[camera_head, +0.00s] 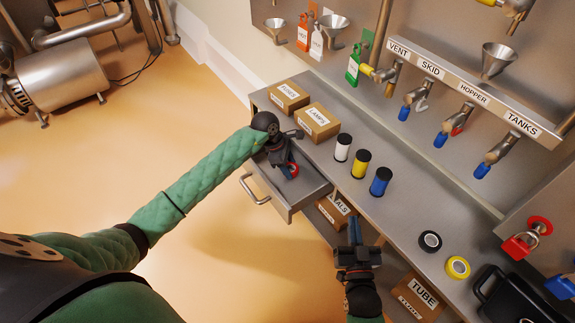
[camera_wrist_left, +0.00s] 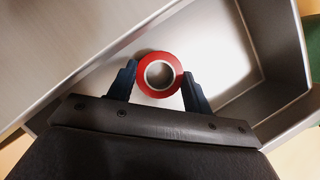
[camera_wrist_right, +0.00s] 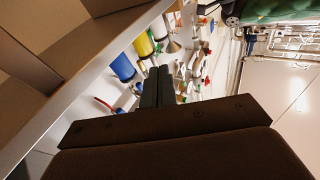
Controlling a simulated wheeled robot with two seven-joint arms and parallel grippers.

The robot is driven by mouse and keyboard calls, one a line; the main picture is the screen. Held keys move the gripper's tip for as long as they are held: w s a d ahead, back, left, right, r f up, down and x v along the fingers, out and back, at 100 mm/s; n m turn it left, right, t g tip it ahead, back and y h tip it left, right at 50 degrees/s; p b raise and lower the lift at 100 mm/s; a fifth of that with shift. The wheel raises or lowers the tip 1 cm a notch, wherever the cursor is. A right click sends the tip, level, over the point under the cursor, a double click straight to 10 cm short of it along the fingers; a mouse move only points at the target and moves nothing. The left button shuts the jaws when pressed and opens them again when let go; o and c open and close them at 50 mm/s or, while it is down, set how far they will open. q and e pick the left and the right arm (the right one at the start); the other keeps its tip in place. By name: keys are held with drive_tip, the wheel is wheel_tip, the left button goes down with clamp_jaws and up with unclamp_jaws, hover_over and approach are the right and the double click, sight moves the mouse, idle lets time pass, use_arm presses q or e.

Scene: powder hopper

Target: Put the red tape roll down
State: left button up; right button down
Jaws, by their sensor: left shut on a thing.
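The red tape roll (camera_wrist_left: 147,58) has a pale inner ring and sits between the two fingertips of my left gripper (camera_head: 287,167). The left wrist view shows a fingertip on each side of the roll, and the grey metal drawer (camera_wrist_left: 262,82) around and beneath it. In the head view a bit of the red roll (camera_head: 293,171) shows at the fingers, inside the outline of the open drawer (camera_head: 313,183). I cannot tell whether the roll touches the drawer floor. My right gripper (camera_head: 354,232) is empty, its fingers together, beside the counter's front edge.
Black and yellow tape rolls (camera_head: 457,267) lie farther right. A shelf with boxes is below the counter.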

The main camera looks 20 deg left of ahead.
drive_tip(key=shift+r, duration=0.25)
use_arm(q)
drive_tip(key=shift+f, duration=0.1)
use_arm(e)
drive_tip(key=shift+w+r, duration=0.1)
drive_tip(key=shift+r, duration=0.25)
drive_tip(key=shift+r+t, duration=0.2)
drive_tip(key=shift+t, duration=0.1)
use_arm(q)
drive_tip(key=shift+f, duration=0.1)
drive_tip(key=o, duration=1)
drive_tip(key=shift+c, duration=0.2)
use_arm(e)
drive_tip(key=shift+r, duration=0.35)
